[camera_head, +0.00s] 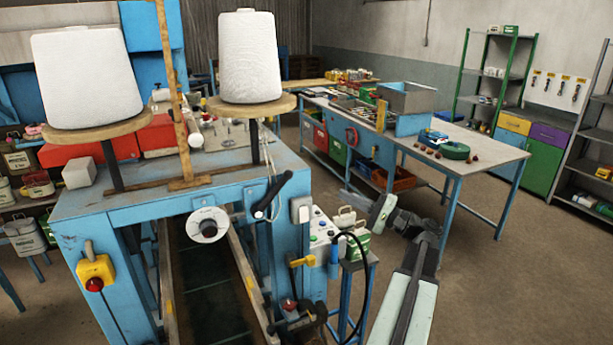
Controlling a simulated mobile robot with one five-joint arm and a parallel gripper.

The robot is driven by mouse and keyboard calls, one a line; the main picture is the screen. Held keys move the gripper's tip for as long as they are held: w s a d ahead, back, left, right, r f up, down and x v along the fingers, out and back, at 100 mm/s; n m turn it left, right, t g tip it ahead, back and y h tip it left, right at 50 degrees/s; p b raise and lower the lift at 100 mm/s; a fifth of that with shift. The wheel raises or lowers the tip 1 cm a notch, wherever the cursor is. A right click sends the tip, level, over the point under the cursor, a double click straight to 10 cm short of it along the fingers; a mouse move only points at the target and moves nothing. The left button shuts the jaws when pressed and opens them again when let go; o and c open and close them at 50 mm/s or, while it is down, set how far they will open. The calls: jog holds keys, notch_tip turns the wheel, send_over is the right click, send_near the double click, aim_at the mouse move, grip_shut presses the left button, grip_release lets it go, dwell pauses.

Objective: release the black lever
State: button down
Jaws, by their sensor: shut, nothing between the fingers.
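The black lever (272,195) is on the front of the blue sewing machine frame (150,200), right of the round white dial (208,225). It slants, its upper end to the right and its lower end to the left at a round pivot. My gripper (380,212) is at the end of my pale arm, right of the lever and apart from it, with a clear gap. It is shut and empty. Its fingertips are small and partly hard to make out in this view.
Two white thread cones (248,58) stand on the machine. A workbench (470,158) is behind; floor at right is clear.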

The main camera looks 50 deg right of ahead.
jog(key=s+a+p+x, duration=0.1)
jog(key=p+x, duration=0.3)
jog(key=x, duration=0.9)
jog(key=shift+a+r, duration=0.35)
jog(key=shift+a, duration=0.4)
